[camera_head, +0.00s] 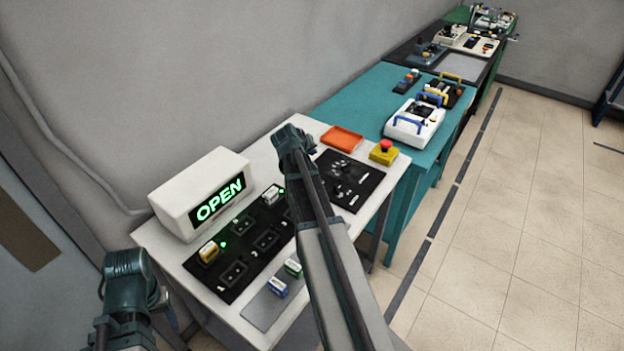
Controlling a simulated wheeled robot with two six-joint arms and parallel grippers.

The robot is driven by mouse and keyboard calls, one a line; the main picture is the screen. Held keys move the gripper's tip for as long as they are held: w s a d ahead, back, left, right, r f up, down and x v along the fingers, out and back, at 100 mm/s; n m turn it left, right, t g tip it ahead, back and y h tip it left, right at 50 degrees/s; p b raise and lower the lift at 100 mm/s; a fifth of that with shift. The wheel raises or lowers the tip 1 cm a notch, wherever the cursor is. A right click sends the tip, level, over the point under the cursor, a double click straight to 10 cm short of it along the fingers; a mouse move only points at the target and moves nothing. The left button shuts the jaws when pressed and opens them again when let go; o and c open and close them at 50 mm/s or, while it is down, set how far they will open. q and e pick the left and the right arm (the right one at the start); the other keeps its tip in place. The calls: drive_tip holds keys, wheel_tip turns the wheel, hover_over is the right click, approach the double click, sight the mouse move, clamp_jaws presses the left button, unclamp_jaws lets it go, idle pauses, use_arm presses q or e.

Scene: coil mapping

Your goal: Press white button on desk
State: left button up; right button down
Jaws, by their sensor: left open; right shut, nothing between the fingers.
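The desk (166,245) is a white table in the middle of the view. No white button stands out clearly. Small white parts (349,193) sit on the desk's right black panel (372,181), too small to identify. The left black panel (238,271) has dark sockets, green lights, a yellow-and-white block (208,252) and a white block (271,194). My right arm rises from the bottom across the desk and hides part of both panels. My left arm stands at the lower left, beside the desk. I cannot make out either gripper's fingers.
A white box with a green OPEN sign (219,199) stands at the desk's back left. An orange tray (341,138) and a red-topped yellow box (383,153) stand at the far end.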

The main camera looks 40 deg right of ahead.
wheel_tip(320, 180, down, 9)
drive_tip(key=b, duration=0.9)
drive_tip(key=shift+r, duration=0.1)
idle(1.8)
drive_tip(key=shift+f+b, duration=0.35)
drive_tip(key=shift+f, duration=0.05)
drive_tip(key=shift+f+b, duration=0.4)
drive_tip(key=shift+f, duration=0.05)
idle(0.4)
drive_tip(key=shift+r, duration=0.15)
drive_tip(key=shift+r+p, duration=0.7)
drive_tip(key=shift+p, duration=0.15)
drive_tip(key=shift+r, duration=0.15)
